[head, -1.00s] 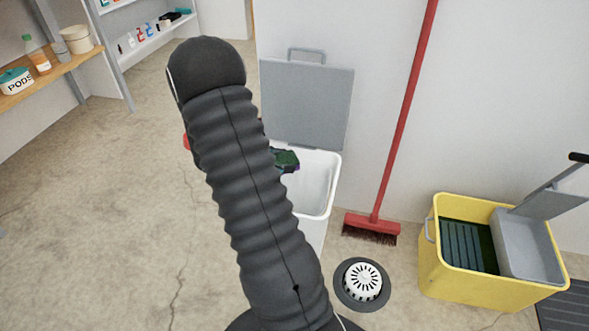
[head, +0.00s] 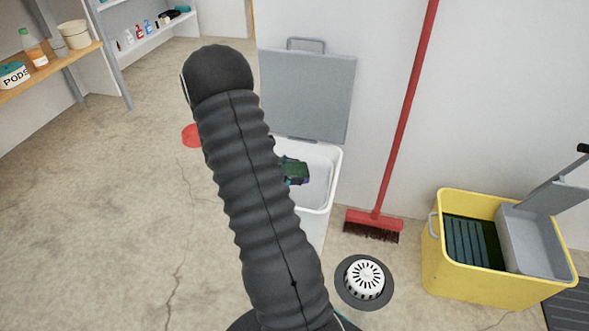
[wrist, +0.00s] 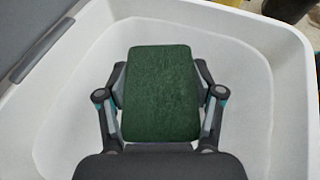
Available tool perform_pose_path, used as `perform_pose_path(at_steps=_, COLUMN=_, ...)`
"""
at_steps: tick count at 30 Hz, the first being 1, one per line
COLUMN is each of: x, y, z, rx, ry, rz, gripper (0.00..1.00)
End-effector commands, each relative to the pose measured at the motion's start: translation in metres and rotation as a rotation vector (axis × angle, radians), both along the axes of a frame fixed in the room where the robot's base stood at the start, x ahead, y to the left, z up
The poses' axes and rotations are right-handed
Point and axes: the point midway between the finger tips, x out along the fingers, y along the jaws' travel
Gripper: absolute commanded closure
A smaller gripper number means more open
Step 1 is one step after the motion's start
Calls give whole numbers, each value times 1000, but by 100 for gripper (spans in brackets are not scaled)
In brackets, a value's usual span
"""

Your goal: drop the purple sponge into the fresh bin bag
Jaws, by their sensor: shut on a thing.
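My gripper (wrist: 160,78) is shut on the sponge (wrist: 162,95), one finger on each side. The sponge shows a dark green scouring face in the wrist view; a little purple shows at its lower edge in the head view (head: 294,170). It is over the opening of the white bin (head: 319,207), within its rim in both views. The bin's inside (wrist: 250,75) looks pale and smooth; I cannot tell the bag apart from the bin wall. My arm hides the bin's left part and most of the gripper in the head view.
The bin's grey lid (head: 306,95) stands open against the wall. A red broom (head: 373,222) leans to its right, with a floor drain (head: 364,281) and a yellow mop bucket (head: 470,283) nearby. A red item (head: 191,135) lies left of my arm. Open floor lies left.

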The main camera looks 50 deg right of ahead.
Motion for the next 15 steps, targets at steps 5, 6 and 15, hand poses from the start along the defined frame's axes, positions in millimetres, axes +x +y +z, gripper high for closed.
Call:
perform_pose_path(at_steps=5, x=0, y=0, z=-7, rx=0, ry=0, rz=1, gripper=45)
perform_pose_path(at_steps=6, x=0, y=0, z=-7, rx=0, ry=0, rz=1, gripper=45)
perform_pose_path(at_steps=15, x=0, y=0, z=-6, rx=0, ry=0, rz=1, gripper=9)
